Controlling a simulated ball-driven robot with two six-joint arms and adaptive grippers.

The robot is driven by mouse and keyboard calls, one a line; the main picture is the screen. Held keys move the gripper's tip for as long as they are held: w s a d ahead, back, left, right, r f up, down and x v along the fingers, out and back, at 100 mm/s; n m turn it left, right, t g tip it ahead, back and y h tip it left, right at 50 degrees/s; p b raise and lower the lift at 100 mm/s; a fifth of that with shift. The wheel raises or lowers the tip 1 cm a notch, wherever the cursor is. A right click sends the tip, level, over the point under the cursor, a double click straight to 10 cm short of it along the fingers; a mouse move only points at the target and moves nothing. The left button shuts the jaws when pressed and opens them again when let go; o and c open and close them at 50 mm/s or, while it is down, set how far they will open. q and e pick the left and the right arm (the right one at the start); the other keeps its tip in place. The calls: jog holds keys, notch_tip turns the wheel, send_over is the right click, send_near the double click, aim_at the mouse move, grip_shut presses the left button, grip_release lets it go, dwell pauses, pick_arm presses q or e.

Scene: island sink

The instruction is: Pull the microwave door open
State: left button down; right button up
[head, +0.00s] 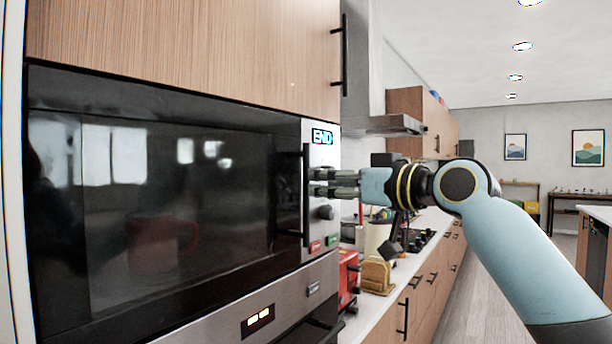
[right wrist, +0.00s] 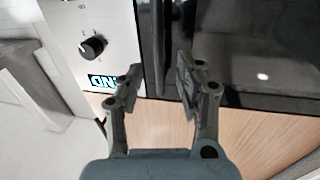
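The microwave (head: 180,200) fills the left of the head view, its dark glass door shut. Its vertical black handle (head: 306,225) runs along the door's right edge. My right gripper (head: 314,182) reaches in from the right at the handle's height, its fingers in front of the control panel. In the right wrist view, the fingers (right wrist: 160,72) are open, one on each side of the handle (right wrist: 153,30). Gaps show between fingers and handle, so it is not gripped. My left gripper is not in view.
The control panel has a lit display (head: 322,137) and a knob (head: 324,212). A wooden cabinet (head: 190,50) is above the microwave, an oven panel (head: 260,318) below. A counter with a red appliance (head: 347,278) and a yellow-brown item (head: 377,275) lies right, beneath my arm.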

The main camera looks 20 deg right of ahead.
aim_at(309, 182)
jog(key=p+x, duration=0.1)
jog(key=x, duration=0.4)
jog(key=shift+w, duration=0.35)
jog(key=shift+w+a, duration=0.2)
grip_shut()
jog(key=shift+f, duration=0.1)
